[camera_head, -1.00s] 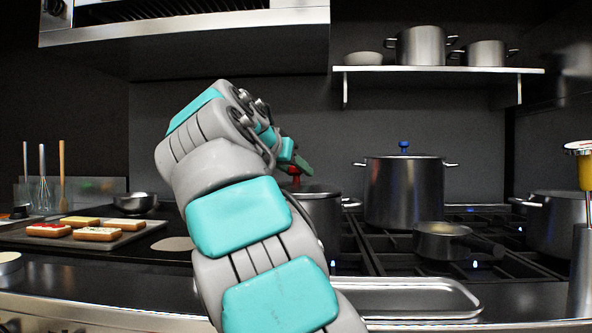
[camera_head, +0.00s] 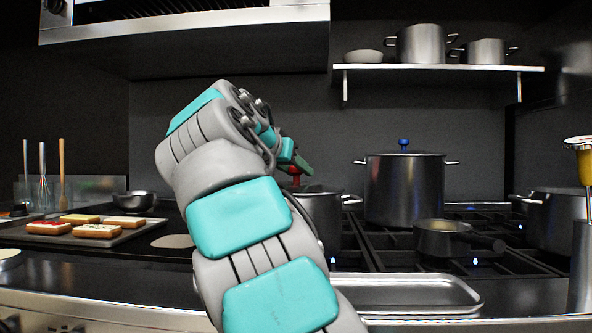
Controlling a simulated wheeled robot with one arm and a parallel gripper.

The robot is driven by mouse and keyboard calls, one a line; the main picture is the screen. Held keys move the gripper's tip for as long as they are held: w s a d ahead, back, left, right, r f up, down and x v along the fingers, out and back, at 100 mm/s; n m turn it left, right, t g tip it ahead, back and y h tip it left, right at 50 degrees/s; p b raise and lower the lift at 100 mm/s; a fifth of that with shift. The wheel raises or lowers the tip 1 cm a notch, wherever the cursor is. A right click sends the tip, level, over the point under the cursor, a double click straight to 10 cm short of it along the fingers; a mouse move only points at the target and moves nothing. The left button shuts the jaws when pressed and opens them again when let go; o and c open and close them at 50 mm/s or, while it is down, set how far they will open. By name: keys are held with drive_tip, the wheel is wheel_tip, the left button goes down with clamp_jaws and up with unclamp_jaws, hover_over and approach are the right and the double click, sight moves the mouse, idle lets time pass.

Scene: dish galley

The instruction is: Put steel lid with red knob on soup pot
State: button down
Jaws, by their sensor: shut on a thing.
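The steel lid's red knob (camera_head: 296,179) shows just under my gripper (camera_head: 300,168), which is shut on it. My arm covers much of the lid and part of the gripper. The lid's grey edge (camera_head: 318,189) lies at the rim of a steel pot (camera_head: 322,213) on the left of the stove. My arm hides this pot's left side. I cannot tell whether the lid touches the rim all round. A taller steel pot (camera_head: 404,192) with a blue-knobbed lid stands to its right.
A small saucepan (camera_head: 442,238) sits in front of the tall pot. Another pot (camera_head: 556,222) stands at the right. A steel tray (camera_head: 405,295) lies at the front edge. A baking tray (camera_head: 60,236) with several iced slabs is at the left. A shelf (camera_head: 440,69) with pots hangs above.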

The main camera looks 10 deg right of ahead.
unclamp_jaws()
idle(0.8)
drive_tip(key=shift+r, duration=0.15)
drive_tip(key=shift+r+p, duration=3.05)
drive_tip(key=shift+r, duration=0.3)
